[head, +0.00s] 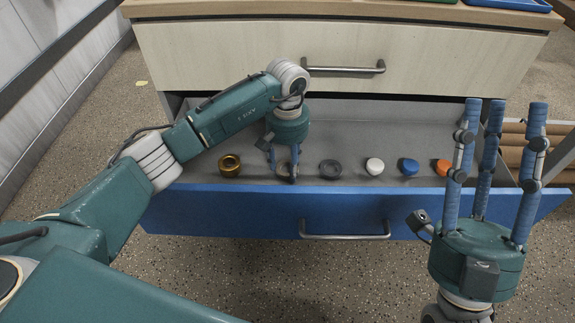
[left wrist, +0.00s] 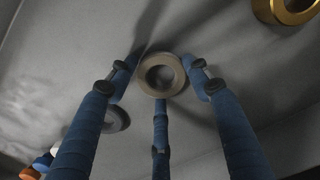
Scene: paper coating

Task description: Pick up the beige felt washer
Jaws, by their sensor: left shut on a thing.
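The beige felt washer (left wrist: 147,78) is a flat ring with a dark hole. In the left wrist view it sits between the blue fingertips of my left gripper (left wrist: 161,80). In the head view my left gripper (head: 284,172) points down into the open drawer (head: 240,203), between a gold ring and a grey ring. Its fingers are shut on the washer, which is mostly hidden there. I cannot tell whether the washer still touches the drawer floor. My right gripper (head: 503,106) points up at the right, its three blue fingers apart and empty.
In the drawer, the gold ring (head: 229,170) lies left of my left gripper. To its right are the grey ring (head: 330,169), a white cap (head: 374,166), a blue cap (head: 409,167) and an orange cap (head: 442,167). A closed drawer (head: 230,50) overhangs the back.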

